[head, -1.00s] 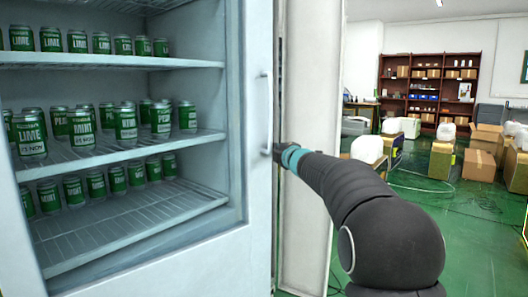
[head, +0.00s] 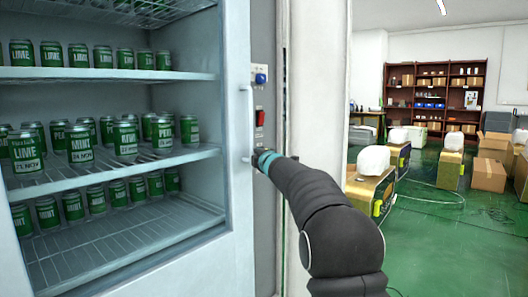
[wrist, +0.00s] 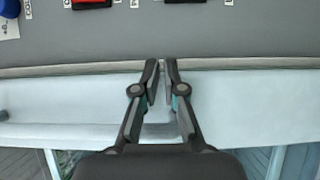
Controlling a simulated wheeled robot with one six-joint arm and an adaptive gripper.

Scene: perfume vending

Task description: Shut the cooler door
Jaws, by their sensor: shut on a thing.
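The cooler door (head: 238,215) is a white-framed door at the left of the head view, with shelves of green cans seen through its opening. Its upright white handle (head: 247,115) is near the frame's right edge. My gripper (head: 252,159) is at the handle's lower end, shut on it; my wrist hides part of the contact. In the wrist view my gripper (wrist: 161,78) has its fingers close together over the white door frame (wrist: 240,105). Whether the door is fully flush with the cooler cannot be told.
A grey panel with a blue socket (head: 261,75) and a red switch (head: 260,117) is just right of the door. A pale upright wall edge (head: 318,85) stands beyond. Further right are cardboard boxes (head: 489,174), a dark red shelf unit (head: 435,98) and open green floor (head: 440,240).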

